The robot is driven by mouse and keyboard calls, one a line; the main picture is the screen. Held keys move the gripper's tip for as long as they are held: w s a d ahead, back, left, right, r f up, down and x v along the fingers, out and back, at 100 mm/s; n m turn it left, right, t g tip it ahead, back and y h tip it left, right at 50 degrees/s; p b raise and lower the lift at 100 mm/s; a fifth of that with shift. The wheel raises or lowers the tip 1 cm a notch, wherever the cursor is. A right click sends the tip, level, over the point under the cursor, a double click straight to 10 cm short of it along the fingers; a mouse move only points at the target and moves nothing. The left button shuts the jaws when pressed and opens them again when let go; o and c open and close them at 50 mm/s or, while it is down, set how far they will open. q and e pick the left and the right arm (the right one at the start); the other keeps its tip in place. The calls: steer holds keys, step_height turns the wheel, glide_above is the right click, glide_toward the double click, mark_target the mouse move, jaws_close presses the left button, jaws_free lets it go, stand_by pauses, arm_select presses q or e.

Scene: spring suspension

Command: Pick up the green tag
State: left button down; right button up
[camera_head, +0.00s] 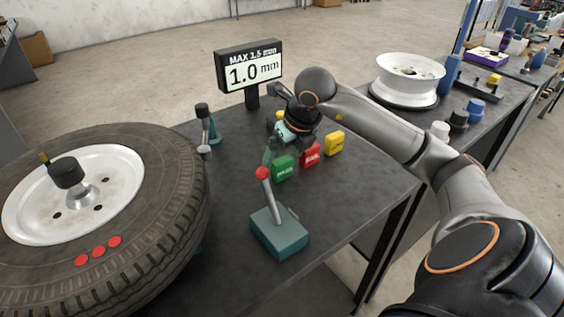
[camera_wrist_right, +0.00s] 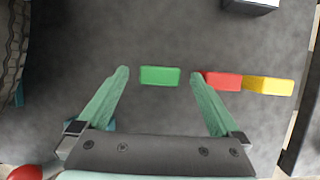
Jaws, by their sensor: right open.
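The green tag (camera_head: 284,169) stands on the dark workbench (camera_head: 345,205), left of the red tag (camera_head: 310,155) and the yellow tag (camera_head: 334,143). My right gripper (camera_head: 279,151) is open and points down close to the green tag. In the right wrist view, the green tag (camera_wrist_right: 160,76) lies between the two spread teal fingertips (camera_wrist_right: 159,75), with a gap on each side. The red tag (camera_wrist_right: 223,81) is just right of the right fingertip. My left gripper is not in view.
A teal box with a red-knobbed lever (camera_head: 279,235) stands in front of the tags. A large tyre (camera_head: 165,220) fills the left. A display (camera_head: 250,70) reading 1.0 mm stands behind. A white rim (camera_head: 410,70) sits on the right bench.

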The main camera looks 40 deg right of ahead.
steer(key=shift+x, duration=1.1)
steer(key=c, duration=1.4)
